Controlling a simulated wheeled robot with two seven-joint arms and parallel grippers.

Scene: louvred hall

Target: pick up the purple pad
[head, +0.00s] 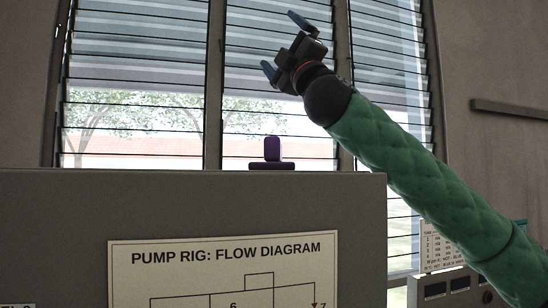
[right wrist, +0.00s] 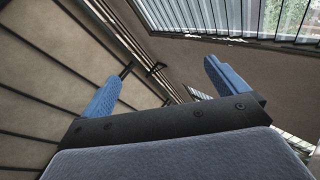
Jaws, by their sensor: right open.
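The purple pad (head: 272,149) is a small dark purple block. It stands upright on top of the grey panel, against the window, with a flat dark purple piece (head: 271,166) under it. My right gripper (head: 283,44) is raised above the pad and a little to its right, well apart from it. Its two blue fingers are spread and empty. The right wrist view shows the same open gripper (right wrist: 160,88) with nothing between the fingers and no pad in sight. My left gripper is not in view.
A grey panel (head: 60,215) fills the lower left and carries a flow diagram sign (head: 225,262). Louvred windows (head: 140,110) stand behind it. A grey box with a printed sheet (head: 438,245) is at the lower right. A rail (head: 510,109) runs along the right wall.

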